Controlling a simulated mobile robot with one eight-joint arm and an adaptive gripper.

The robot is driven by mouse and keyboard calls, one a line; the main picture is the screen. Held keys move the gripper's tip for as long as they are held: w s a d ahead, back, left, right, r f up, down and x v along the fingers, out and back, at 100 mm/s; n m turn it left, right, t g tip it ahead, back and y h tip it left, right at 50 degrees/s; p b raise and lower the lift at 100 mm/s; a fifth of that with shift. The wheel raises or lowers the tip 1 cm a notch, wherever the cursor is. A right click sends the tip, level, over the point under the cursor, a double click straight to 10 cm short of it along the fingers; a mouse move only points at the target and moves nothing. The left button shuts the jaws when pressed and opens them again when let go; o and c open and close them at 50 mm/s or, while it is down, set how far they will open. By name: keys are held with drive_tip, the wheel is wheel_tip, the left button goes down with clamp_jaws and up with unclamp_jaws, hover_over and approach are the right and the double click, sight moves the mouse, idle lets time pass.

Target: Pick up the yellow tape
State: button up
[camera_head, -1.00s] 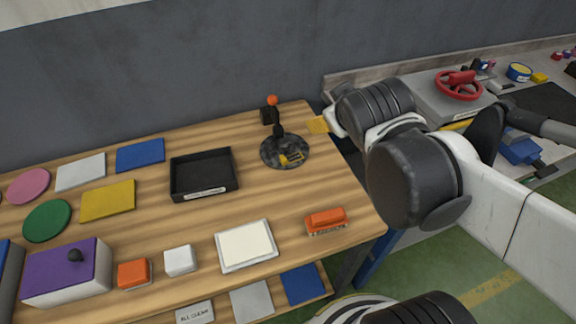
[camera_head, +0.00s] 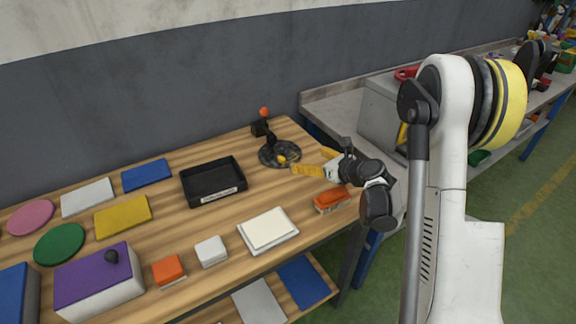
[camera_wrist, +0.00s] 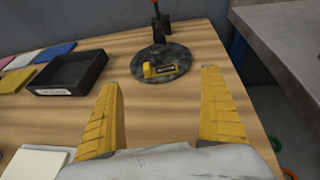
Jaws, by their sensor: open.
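The yellow tape (camera_wrist: 163,70), a small yellow and black piece, lies on the dark round turntable (camera_wrist: 150,79) in the wrist view. In the head view it is a small yellow spot (camera_head: 282,159) on the turntable (camera_head: 270,151), partly hard to make out. My gripper (camera_wrist: 162,78) is open, its yellow fingers spread wide and empty. In the wrist view the tape shows between the fingertips and beyond them. In the head view my gripper (camera_head: 307,162) is just right of the turntable, pointing toward it.
A dark post with an orange ball (camera_head: 264,112) rises at the turntable's back. A black tray (camera_head: 213,181) stands to the left. An orange block (camera_head: 331,199) lies near my gripper, and a white pad (camera_head: 268,230) nearer the front. Bare wood lies between these.

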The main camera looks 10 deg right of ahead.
sight(290, 160)
drive_tip(key=shift+w+a+f, duration=0.1)
drive_tip(key=shift+w+f, duration=0.05)
drive_tip(key=shift+f, duration=0.3)
drive_tip(key=b+x, duration=0.1)
drive_tip(key=x, duration=0.4)
drive_tip(key=b+x, duration=0.3)
drive_tip(key=x, duration=0.2)
drive_tip(key=shift+w+a+f, duration=0.1)
drive_tip(key=shift+a+f, duration=0.05)
drive_tip(key=shift+f, duration=0.05)
drive_tip(key=shift+r, duration=0.1)
drive_tip(key=shift+c, duration=1)
drive_tip(key=c, duration=1.1)
drive_tip(key=c, duration=0.4)
